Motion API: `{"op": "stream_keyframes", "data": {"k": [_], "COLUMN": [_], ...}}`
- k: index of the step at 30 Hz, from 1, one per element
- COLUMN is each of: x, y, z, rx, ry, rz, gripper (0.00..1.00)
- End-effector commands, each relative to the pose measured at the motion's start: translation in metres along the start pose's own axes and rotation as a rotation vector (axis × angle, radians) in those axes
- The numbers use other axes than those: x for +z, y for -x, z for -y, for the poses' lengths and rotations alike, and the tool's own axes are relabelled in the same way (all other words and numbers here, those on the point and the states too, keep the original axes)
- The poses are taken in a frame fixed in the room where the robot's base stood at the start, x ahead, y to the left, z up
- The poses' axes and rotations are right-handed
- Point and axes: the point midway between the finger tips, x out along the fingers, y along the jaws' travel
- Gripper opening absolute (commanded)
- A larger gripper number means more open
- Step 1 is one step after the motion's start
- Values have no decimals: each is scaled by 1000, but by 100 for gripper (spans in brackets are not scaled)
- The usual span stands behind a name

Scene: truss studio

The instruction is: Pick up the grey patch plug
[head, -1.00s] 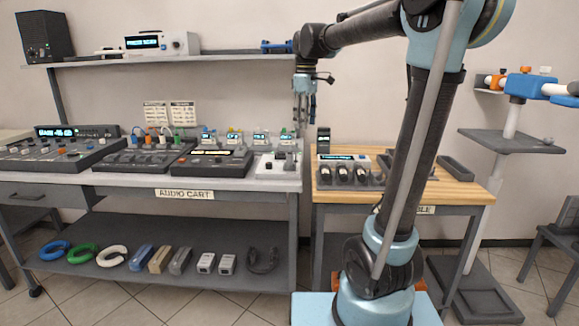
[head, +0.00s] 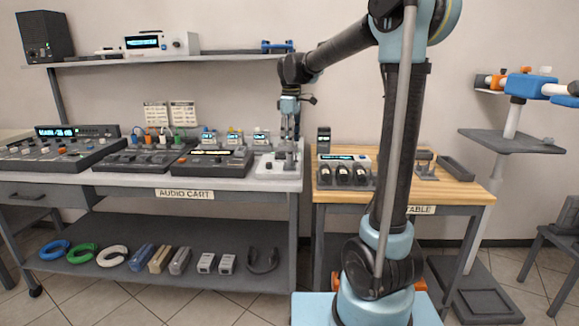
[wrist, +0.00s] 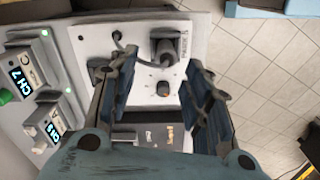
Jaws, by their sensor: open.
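My gripper (head: 290,150) hangs pointing down over the white panel box (head: 272,168) at the right end of the audio cart. In the wrist view my gripper (wrist: 160,72) is open, with nothing held between its blue-padded fingers. Between and beyond the fingertips on the white panel (wrist: 142,75) stands a dark grey block-like piece (wrist: 165,48), which looks like the grey patch plug, though I cannot be certain. A small knob (wrist: 163,88) sits below it. A short dark cable curves at the panel's upper left. The left finger partly covers that side.
Small channel units with lit displays (wrist: 22,75) stand left of the panel. A dark mixer (head: 212,162) adjoins it on the cart. A shelf (head: 170,59) runs above. Right of the cart is a gap, then a wooden table (head: 452,190) with devices.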

Motion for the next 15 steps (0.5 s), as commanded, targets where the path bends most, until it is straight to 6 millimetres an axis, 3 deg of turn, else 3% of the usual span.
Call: {"op": "stream_keyframes", "data": {"k": [15], "x": [2], "y": [-49], "z": [6], "rx": [0], "ry": [0], "rz": [0], "gripper": [45]}}
